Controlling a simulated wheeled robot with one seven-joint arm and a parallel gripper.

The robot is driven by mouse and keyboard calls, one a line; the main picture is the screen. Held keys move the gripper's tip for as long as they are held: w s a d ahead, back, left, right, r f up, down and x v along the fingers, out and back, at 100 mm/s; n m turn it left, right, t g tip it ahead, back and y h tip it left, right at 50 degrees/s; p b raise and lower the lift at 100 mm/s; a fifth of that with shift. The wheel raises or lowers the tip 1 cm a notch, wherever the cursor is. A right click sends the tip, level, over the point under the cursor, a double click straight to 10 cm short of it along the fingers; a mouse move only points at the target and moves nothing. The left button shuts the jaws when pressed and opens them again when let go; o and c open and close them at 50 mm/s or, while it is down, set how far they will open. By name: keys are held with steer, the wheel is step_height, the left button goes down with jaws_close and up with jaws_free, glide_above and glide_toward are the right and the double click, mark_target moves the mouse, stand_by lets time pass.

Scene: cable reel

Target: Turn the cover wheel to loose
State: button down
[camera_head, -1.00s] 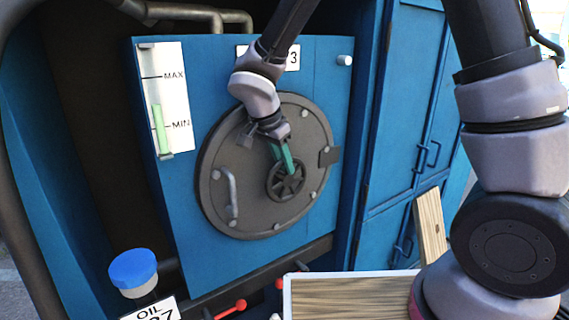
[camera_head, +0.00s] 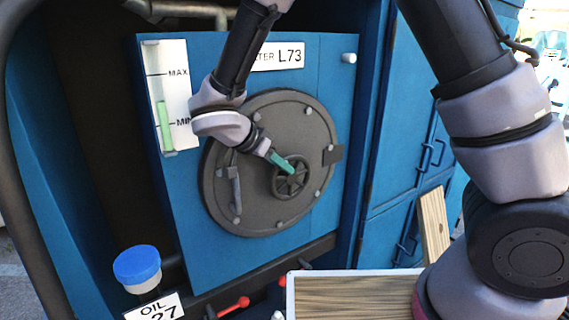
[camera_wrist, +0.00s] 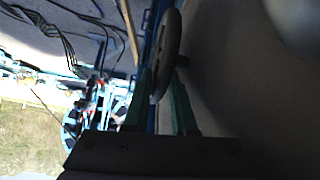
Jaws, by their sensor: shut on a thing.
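The cover wheel (camera_head: 290,177) is a small dark spoked handwheel at the middle of a round dark grey cover (camera_head: 262,217) on a blue tank. My gripper (camera_head: 286,166) has green fingers and reaches the wheel's upper left rim from the left. It is shut on the wheel's rim. In the wrist view the wheel (camera_wrist: 168,48) shows edge-on between the two green fingers of my gripper (camera_wrist: 165,100). My wrist hides part of the cover's left side. I cannot tell the wheel's loose or tight position.
The cover has a bar handle (camera_head: 234,190) at its left and bolts near its rim. A level gauge (camera_head: 179,90) is at the upper left. Below are a blue-capped oil filler (camera_head: 137,266), a red lever (camera_head: 234,305) and a wooden board (camera_head: 350,297).

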steer(key=shift+s+a+f+t+h, duration=0.25)
steer(key=shift+s+t+h, duration=0.05)
steer(key=shift+h, duration=0.3)
steer(key=c, duration=0.9)
jaws_free()
steer(key=v, duration=1)
steer(key=shift+s+a+r, duration=0.15)
steer(key=shift+s+a, duration=0.1)
steer(key=shift+a, duration=0.05)
